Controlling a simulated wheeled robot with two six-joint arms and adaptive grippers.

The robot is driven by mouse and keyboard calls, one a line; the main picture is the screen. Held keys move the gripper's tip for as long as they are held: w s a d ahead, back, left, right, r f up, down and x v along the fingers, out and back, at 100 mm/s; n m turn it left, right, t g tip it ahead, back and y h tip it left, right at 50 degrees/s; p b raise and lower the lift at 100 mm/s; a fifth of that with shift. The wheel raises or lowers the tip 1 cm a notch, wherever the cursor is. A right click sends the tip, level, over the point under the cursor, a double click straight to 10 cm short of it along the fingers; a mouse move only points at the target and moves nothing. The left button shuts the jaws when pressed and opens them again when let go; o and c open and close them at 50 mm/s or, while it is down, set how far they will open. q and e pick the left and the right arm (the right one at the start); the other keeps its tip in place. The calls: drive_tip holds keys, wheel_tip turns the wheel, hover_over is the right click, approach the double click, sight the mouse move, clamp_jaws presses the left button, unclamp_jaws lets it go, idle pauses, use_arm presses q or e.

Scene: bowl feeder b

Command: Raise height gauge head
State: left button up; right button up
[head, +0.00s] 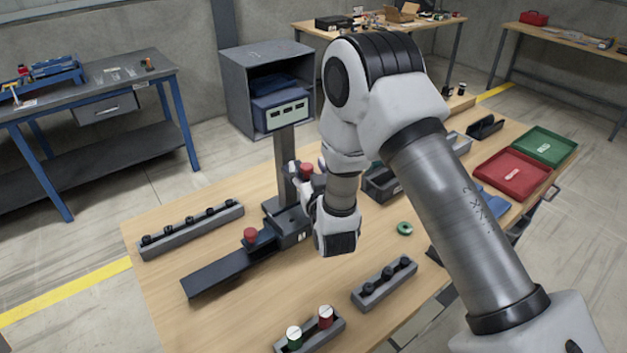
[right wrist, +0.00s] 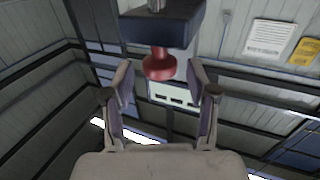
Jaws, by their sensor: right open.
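The height gauge stands on the wooden table in the head view, with a dark upright column (head: 285,165) and a display box (head: 281,110) at its top. A red knob (head: 307,170) shows beside the column, next to my right gripper (head: 304,182), which is partly hidden by my own wrist. In the right wrist view, the red knob (right wrist: 158,65) sits on a dark blue block (right wrist: 162,27). My right gripper (right wrist: 161,80) is open, with a finger on either side of the knob and visible gaps. The display also shows behind (right wrist: 172,94). My left gripper is out of view.
Another red knob (head: 250,235) is on the dark rail (head: 222,272) left of the column. A long peg rack (head: 192,231), a short rack (head: 384,284) and a rack with green and red capped parts (head: 310,334) lie around. A green ring (head: 404,228) lies right of my wrist.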

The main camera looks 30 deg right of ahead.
drive_tip(key=v, duration=1)
drive_tip(key=shift+s, duration=0.2)
drive_tip(key=shift+r, duration=0.2)
